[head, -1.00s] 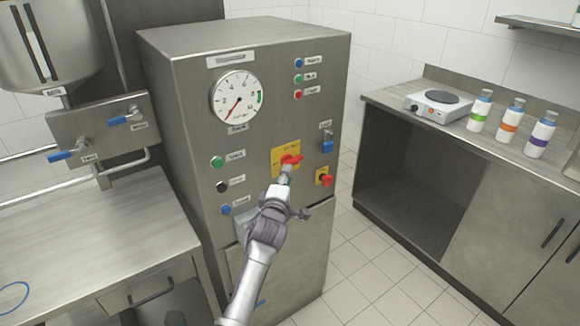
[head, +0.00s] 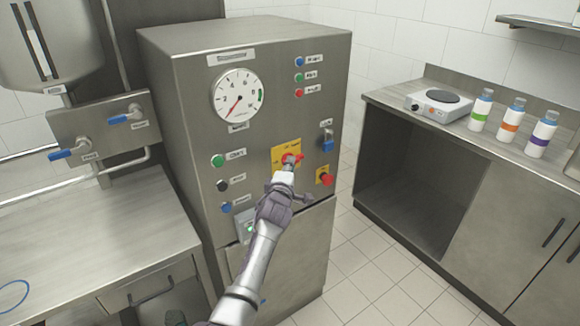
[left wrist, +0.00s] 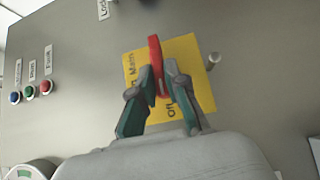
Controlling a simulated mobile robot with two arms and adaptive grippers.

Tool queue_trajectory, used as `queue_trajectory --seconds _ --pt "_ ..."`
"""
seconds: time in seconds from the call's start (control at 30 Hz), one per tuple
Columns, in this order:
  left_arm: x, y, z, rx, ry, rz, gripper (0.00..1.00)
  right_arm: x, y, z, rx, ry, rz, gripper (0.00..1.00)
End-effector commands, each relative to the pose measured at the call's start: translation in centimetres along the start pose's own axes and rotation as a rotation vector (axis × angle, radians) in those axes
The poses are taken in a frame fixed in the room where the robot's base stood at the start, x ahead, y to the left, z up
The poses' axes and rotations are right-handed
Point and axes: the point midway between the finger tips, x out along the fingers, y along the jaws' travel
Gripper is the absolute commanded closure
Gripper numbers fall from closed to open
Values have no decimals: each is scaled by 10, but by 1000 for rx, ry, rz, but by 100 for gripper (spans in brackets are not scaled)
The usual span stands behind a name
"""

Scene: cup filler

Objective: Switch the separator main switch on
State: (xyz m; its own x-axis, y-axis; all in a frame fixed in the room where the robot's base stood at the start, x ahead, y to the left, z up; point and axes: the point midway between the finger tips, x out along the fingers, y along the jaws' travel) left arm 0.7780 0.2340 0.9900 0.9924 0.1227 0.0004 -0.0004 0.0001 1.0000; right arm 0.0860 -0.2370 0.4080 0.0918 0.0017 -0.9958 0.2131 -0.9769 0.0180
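The separator (head: 180,110) is a steel cabinet with a yellow main switch plate (head: 278,153) on its front. The switch's red handle (head: 299,161) lies about level in the head view. In the left wrist view the red handle (left wrist: 154,50) stands nearly upright across the yellow plate (left wrist: 195,60), with "Main" and "Off" lettering readable. My left gripper (head: 290,164) is at the handle. In the wrist view its fingertips (left wrist: 160,72) lie close against both sides of the handle and look shut on it. They hide part of it. My right gripper is not in view.
Buttons (head: 222,186) are on the left, a gauge (head: 238,95) above. A counter with a hot plate (head: 437,103) and bottles (head: 510,122) stands at right.

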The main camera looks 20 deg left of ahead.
Motion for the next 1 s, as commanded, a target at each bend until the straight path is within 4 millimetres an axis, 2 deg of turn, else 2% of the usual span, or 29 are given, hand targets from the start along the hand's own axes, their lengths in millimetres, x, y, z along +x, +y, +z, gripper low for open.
queue_trajectory --seconds 0.23,0.37,0.8,1.0 --pt "0 0 0 3 0 -4 100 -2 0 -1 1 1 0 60" --pt "0 2 0 17 2 -19 100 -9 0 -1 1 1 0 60" --pt "0 11 1 215 1 -221 100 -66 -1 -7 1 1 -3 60" --pt "2 10 2 349 0 -355 100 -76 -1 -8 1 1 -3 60"
